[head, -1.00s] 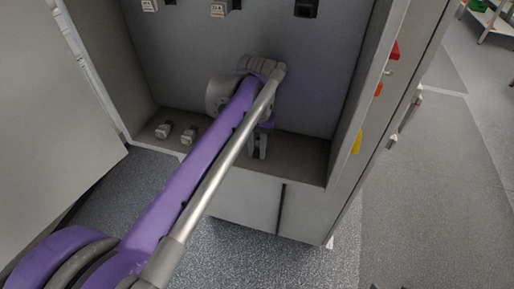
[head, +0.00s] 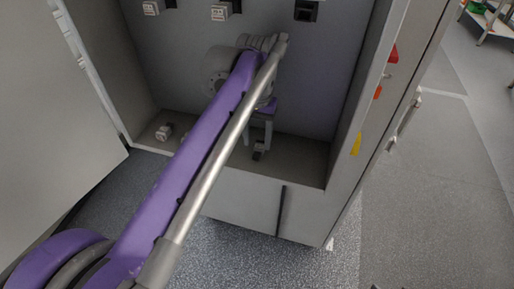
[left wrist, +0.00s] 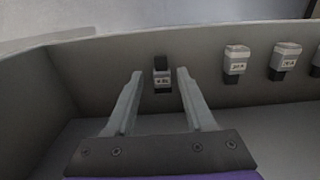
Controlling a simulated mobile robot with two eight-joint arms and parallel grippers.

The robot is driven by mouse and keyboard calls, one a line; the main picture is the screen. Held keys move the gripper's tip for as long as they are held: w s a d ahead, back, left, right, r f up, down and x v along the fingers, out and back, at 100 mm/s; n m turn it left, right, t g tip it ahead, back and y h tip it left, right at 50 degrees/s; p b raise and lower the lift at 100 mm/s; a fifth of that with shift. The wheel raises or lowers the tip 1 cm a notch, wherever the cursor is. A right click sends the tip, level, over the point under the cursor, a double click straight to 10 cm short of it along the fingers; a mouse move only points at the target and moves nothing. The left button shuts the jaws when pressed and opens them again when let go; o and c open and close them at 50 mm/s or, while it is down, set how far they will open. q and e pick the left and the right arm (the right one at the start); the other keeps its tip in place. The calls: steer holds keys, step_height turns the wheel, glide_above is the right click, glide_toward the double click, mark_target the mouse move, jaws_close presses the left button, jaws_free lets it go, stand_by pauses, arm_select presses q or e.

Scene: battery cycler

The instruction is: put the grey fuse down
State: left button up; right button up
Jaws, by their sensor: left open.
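The grey fuse (head: 259,152), dark with a pale label, rests on the cabinet's bottom ledge in the head view. It also shows in the left wrist view (left wrist: 162,76), between and just beyond the fingertips, apart from both. My left gripper (head: 257,143) is open and empty just above the fuse. Its two spread fingers also show in the left wrist view (left wrist: 160,73). My right gripper is not in view.
Pale labelled fuses (left wrist: 236,60) (left wrist: 285,60) stand along the same ledge; one shows at its left end (head: 163,132). The open cabinet (head: 315,155) has side walls left and right. Several fuse holders (head: 306,11) line the back panel above.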

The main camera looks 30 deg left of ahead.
mark_target(257, 154)
arm_select(q)
step_height(257, 154, up, 7)
steer(key=shift+p, duration=0.3)
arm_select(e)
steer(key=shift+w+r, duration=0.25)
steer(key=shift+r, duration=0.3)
arm_select(q)
steer(key=shift+w, duration=0.1)
